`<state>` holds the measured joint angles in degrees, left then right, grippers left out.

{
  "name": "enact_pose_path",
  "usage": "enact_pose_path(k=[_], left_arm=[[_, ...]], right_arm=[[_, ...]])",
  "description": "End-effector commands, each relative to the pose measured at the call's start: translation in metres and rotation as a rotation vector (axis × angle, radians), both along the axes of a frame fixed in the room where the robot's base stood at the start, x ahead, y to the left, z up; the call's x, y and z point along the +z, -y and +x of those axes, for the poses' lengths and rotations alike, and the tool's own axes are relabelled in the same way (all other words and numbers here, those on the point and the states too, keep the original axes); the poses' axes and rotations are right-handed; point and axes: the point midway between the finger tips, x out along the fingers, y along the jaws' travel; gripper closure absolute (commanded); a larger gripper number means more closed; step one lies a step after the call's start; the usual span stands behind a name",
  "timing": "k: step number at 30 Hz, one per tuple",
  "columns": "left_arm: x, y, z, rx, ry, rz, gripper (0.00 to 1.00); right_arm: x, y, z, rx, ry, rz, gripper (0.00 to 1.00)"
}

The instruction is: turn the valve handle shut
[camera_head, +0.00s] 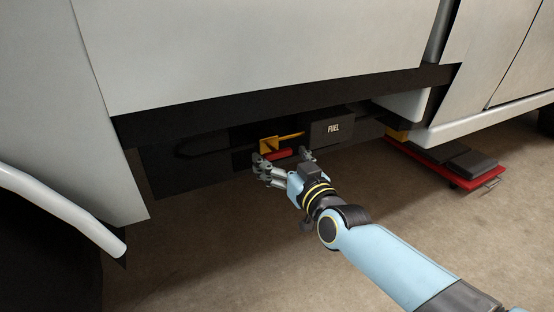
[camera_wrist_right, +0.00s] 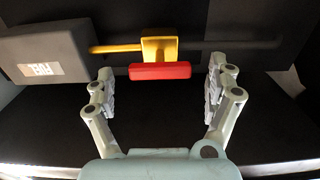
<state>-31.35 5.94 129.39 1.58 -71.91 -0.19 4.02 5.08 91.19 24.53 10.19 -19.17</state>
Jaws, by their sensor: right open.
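The valve has a red bar handle (camera_head: 278,154) on a yellow body (camera_head: 268,145), under the vehicle's side beside the black box marked FUEL (camera_head: 333,128). In the right wrist view the red handle (camera_wrist_right: 160,71) lies crosswise below the yellow body (camera_wrist_right: 159,48), roughly parallel to the yellow pipe (camera_wrist_right: 115,48). My right gripper (camera_head: 284,160) is open in front of the valve. In the wrist view its two fingers (camera_wrist_right: 160,90) stand apart, one to each side of the handle, with visible gaps and nothing between them gripped. My left gripper is not in view.
The vehicle's pale side panel (camera_head: 250,50) and dark sill (camera_head: 290,95) overhang the valve. A red creeper with dark pads (camera_head: 445,165) lies on the floor at the right. A light curved tube (camera_head: 60,205) is at the left. The floor (camera_head: 210,240) in front is clear.

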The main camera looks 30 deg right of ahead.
Motion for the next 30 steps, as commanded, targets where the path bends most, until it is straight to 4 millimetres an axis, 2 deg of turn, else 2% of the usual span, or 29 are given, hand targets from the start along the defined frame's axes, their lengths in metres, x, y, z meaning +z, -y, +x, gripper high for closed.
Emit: enact_pose_path(k=[3,6,15,27,30], left_arm=[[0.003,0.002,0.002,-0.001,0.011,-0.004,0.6],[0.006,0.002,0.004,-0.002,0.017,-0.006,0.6],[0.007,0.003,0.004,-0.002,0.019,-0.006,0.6],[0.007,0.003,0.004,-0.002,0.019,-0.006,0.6],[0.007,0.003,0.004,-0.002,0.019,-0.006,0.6]], right_arm=[[-0.002,0.001,0.015,0.0,0.0,-0.001,0.12],[-0.001,0.001,0.021,0.0,-0.001,0.0,0.12],[0.0,0.001,0.022,0.0,-0.001,0.0,0.13],[0.0,0.001,0.022,0.0,-0.001,0.0,0.65],[0.0,0.001,0.022,0.0,-0.001,0.0,0.68]])
